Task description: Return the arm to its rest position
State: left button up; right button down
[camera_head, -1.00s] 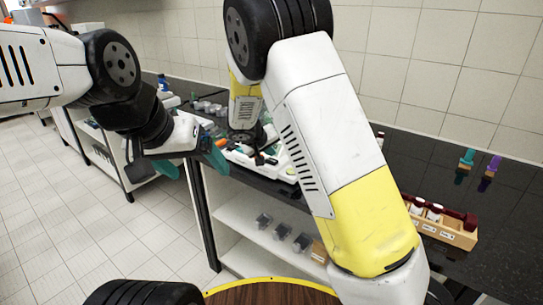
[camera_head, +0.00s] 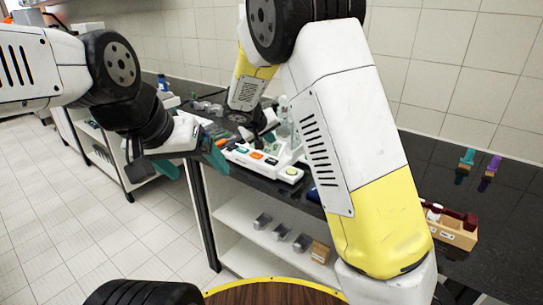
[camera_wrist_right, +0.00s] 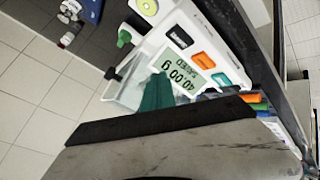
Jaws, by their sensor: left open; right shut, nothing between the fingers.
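My right arm (camera_head: 345,130) crosses the middle of the head view, raised over the black bench. Its gripper is mostly hidden there behind the arm and the dark wrist. In the right wrist view, the teal fingers of my right gripper (camera_wrist_right: 157,90) are together and hold nothing. They appear in front of a white instrument (camera_wrist_right: 225,45) with coloured buttons and a display showing 40.00 g. That instrument also sits on the bench in the head view (camera_head: 290,174). My left gripper (camera_head: 192,165) is open and empty, with teal fingers apart, left of the bench edge.
A wooden rack (camera_head: 455,234) with dark red-topped items stands on the bench at right. Teal (camera_head: 467,158) and purple (camera_head: 494,164) items stand farther back. Small grey containers (camera_head: 281,231) sit on the shelf below. The floor at left is clear.

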dwell(0.4)
jog(key=s+d+r+m+g+y, duration=0.1)
jog(key=s+d+r+m, duration=0.15)
jog(key=s+d, duration=0.35)
jog(key=s+d+r+m+g+y, duration=0.1)
jog(key=s+d+r+g, duration=0.1)
jog(key=s+d+r, duration=0.35)
jog(key=s+d+r+y, duration=0.1)
jog(key=s+y, duration=0.1)
jog(key=s, duration=0.9)
jog(key=s+d+r+y, duration=0.2)
jog(key=s, duration=1)
jog(key=shift+s+r+t, duration=0.15)
jog(key=shift+r+t, duration=0.1)
jog(key=shift+t, duration=0.15)
